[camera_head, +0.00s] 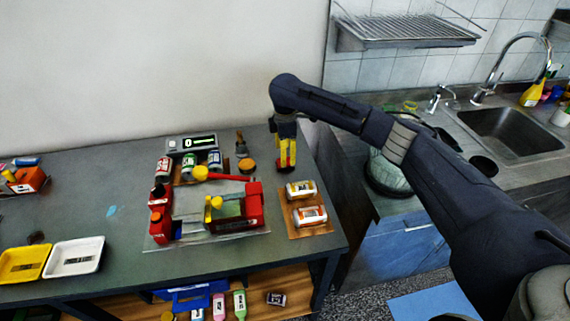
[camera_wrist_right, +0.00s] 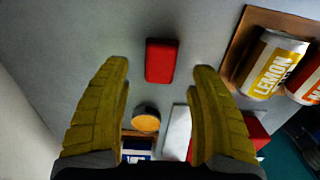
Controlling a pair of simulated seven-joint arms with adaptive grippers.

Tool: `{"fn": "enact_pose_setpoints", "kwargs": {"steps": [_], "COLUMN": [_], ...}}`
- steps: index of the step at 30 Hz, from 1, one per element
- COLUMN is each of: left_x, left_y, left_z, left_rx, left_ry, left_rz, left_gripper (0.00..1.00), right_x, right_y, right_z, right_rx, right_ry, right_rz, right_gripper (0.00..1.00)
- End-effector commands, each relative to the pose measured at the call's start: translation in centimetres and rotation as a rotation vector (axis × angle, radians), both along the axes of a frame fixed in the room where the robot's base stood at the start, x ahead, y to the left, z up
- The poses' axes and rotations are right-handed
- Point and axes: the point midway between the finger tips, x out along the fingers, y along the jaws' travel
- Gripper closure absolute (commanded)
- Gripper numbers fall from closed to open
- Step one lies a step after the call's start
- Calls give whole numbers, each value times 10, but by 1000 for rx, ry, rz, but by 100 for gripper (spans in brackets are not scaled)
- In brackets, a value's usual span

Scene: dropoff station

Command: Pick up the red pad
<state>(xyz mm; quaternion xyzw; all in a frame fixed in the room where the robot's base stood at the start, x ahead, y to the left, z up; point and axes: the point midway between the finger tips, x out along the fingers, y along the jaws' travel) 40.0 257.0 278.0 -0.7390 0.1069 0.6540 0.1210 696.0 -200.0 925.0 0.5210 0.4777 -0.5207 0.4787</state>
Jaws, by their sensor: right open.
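The red pad (camera_wrist_right: 161,61) is a small rounded block lying flat on the grey table, seen in the right wrist view. It shows between and slightly beyond the two yellow fingertips of my right gripper (camera_wrist_right: 162,67), with a clear gap on each side. The gripper is open and empty. In the head view the right gripper (camera_head: 286,167) points down over the table's back right part. Red shows among its yellow fingers there, but I cannot tell how much of it is the pad. My left gripper is in neither view.
A brown tray (camera_head: 308,234) with two cans (camera_head: 301,189) stands close by. A round orange-topped item (camera_head: 246,165) stands left of the gripper. A red-ended fixture (camera_head: 254,205) and small bottles (camera_head: 189,165) fill the table's middle. A white tray (camera_head: 94,247) and yellow tray (camera_head: 40,252) lie left.

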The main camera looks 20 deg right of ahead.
Motion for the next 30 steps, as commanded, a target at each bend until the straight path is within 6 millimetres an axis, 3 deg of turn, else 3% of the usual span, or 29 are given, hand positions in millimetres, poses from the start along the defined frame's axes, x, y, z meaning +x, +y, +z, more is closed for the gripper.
{"fn": "enact_pose_setpoints", "kwargs": {"steps": [9,20,30], "left_x": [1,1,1], "left_y": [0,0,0], "left_z": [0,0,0], "left_rx": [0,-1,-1], "left_ry": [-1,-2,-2], "left_rz": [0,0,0], "left_gripper": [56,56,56], "right_x": [-1,-1,-1], "right_y": [1,0,0], "right_z": [-35,-39,-38], "right_rx": [1,1,0], "right_ry": [2,1,1], "right_rz": [-1,-1,-1], "right_gripper": [38,38,77]}}
